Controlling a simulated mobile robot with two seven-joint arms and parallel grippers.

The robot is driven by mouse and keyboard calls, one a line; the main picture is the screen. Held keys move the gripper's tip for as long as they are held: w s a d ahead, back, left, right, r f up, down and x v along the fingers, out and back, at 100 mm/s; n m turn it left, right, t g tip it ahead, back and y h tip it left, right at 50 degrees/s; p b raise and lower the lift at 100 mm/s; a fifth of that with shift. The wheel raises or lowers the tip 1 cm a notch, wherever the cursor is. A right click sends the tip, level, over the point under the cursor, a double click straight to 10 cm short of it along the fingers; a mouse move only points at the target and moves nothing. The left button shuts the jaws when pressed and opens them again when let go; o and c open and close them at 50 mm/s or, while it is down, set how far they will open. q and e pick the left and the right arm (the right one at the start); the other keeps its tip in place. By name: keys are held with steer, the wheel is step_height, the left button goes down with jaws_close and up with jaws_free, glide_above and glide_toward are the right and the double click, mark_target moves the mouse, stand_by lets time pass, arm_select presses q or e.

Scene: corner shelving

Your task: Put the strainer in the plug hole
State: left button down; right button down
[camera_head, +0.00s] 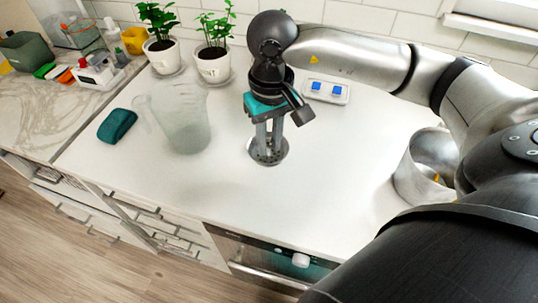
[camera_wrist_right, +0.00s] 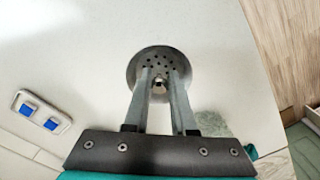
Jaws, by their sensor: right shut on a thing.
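The strainer (camera_head: 268,156) is a round metal disc with several small holes and a small knob in its middle. It shows at the white counter's middle in the head view, and near the top centre of the right wrist view (camera_wrist_right: 158,58). My right gripper (camera_head: 267,146) points down over it, its two grey fingers shut on the knob, which shows between the fingertips in the wrist view (camera_wrist_right: 160,86). I cannot tell whether the disc touches the counter or hangs just above it. No plug hole is clearly visible. My left gripper is not in view.
A translucent jug (camera_head: 181,118) stands left of the strainer, with a teal sponge (camera_head: 117,124) beyond it. Two potted plants (camera_head: 213,66) stand at the back. A switch panel (camera_head: 326,91) lies behind right. A round metal vessel (camera_head: 408,178) is at right, partly hidden by my arm.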

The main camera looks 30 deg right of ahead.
mark_target(269, 154)
steer(key=shift+f, duration=2.4)
steer(key=shift+f+b, duration=0.1)
steer(key=shift+b, duration=0.2)
steer(key=c, duration=0.7)
jaws_free()
steer(key=shift+c, duration=0.2)
step_height(269, 154, up, 12)
steer(key=shift+d+r+p, duration=0.1)
steer(key=shift+r+p, duration=0.05)
steer(key=shift+p, duration=0.55)
